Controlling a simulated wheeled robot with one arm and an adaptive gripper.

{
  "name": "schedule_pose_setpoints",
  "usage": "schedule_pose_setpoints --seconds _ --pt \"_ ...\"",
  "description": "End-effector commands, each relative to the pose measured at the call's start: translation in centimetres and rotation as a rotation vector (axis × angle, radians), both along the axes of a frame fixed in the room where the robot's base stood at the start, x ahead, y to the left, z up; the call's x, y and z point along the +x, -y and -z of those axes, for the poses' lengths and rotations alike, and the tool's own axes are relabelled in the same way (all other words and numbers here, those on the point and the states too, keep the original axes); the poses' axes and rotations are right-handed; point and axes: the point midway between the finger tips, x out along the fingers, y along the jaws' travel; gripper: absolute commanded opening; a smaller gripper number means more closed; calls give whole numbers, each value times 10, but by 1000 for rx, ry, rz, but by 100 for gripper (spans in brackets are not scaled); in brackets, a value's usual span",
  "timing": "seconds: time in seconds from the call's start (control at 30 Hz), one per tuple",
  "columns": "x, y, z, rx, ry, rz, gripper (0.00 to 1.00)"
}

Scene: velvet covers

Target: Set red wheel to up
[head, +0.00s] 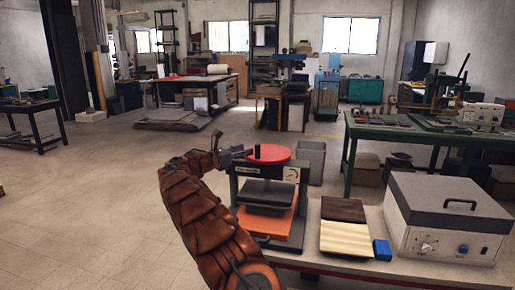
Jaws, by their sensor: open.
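The red wheel (272,155) lies flat on top of a small press (263,200) with dark plates and an orange base, on the near bench. A small dark upright piece stands at the wheel's left edge; I cannot tell whether it is a knob of the wheel. My gripper (236,152) is at the end of my brown, plated arm, just left of the wheel at about its height. It is open and appears empty. The fingers are small and dark here, and I cannot tell whether they touch the wheel. My arm hides the left side of the bench.
Dark and pale wooden boards (345,222) and a blue block (382,250) lie right of the press. A grey lidded machine (450,215) fills the bench's right end. A green table (415,130) stands behind. The floor (90,200) at left is clear.

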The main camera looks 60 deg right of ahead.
Motion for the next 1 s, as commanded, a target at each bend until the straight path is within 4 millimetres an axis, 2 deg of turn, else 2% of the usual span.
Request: schedule_pose_setpoints --seconds 0.33,0.5,0.73,1.0 --pt "-13 43 0 3 2 4 49" --pt "-16 58 -2 0 4 2 49" --pt "-18 69 0 2 1 1 49" --pt "-19 71 -1 0 2 1 49"
